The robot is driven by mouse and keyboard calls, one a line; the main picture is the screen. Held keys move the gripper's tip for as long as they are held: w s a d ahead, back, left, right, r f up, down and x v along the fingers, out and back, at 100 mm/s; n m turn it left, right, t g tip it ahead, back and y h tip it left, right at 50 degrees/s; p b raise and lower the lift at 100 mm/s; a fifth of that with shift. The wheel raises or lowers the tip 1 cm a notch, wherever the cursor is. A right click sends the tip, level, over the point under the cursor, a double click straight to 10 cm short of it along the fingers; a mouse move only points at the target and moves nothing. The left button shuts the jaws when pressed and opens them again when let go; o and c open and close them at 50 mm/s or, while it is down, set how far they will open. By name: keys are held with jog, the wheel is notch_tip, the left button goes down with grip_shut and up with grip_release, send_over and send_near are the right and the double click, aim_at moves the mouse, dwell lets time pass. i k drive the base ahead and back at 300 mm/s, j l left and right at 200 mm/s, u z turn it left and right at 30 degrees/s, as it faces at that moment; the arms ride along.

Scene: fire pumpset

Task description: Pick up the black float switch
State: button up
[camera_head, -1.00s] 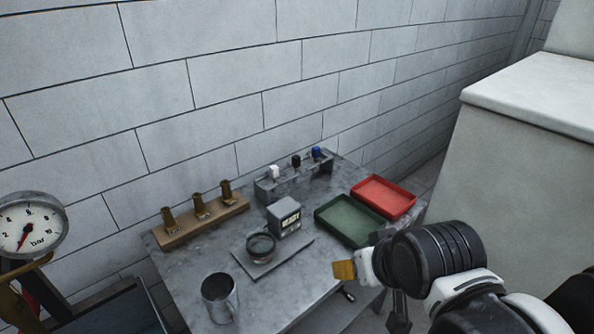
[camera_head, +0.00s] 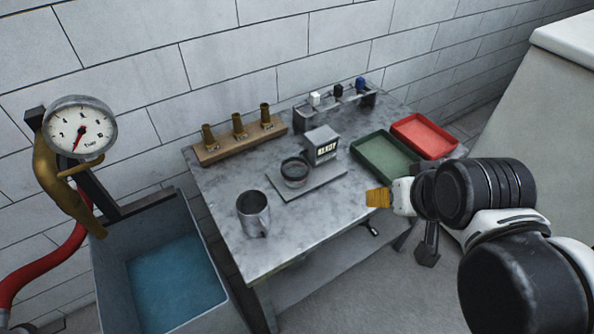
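The black float switch (camera_head: 338,91) stands in a grey rack (camera_head: 322,114) at the back of the table, between a white one (camera_head: 315,99) and a blue one (camera_head: 360,85). My arm reaches in from the right. What appears to be my gripper (camera_head: 428,257) hangs below the arm, in front of the table's right side and well apart from the rack. Its fingers are small and dark, and I cannot tell whether they are open.
A green tray (camera_head: 360,152) and a red tray (camera_head: 449,133) are at the table's right. A scale (camera_head: 321,145) with a dark bowl (camera_head: 296,175), a metal mug (camera_head: 254,212) and a wooden block (camera_head: 213,152) with brass fittings stand left. A water tank (camera_head: 214,311) and gauge (camera_head: 79,130) are farther left.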

aim_at(337, 92)
jog(key=i+l+z, duration=0.1)
jog(key=i+l, duration=0.55)
jog(key=i, duration=0.2)
jog(key=i+l+z, duration=0.15)
jog(key=i+l, duration=0.15)
jog(key=i, duration=0.1)
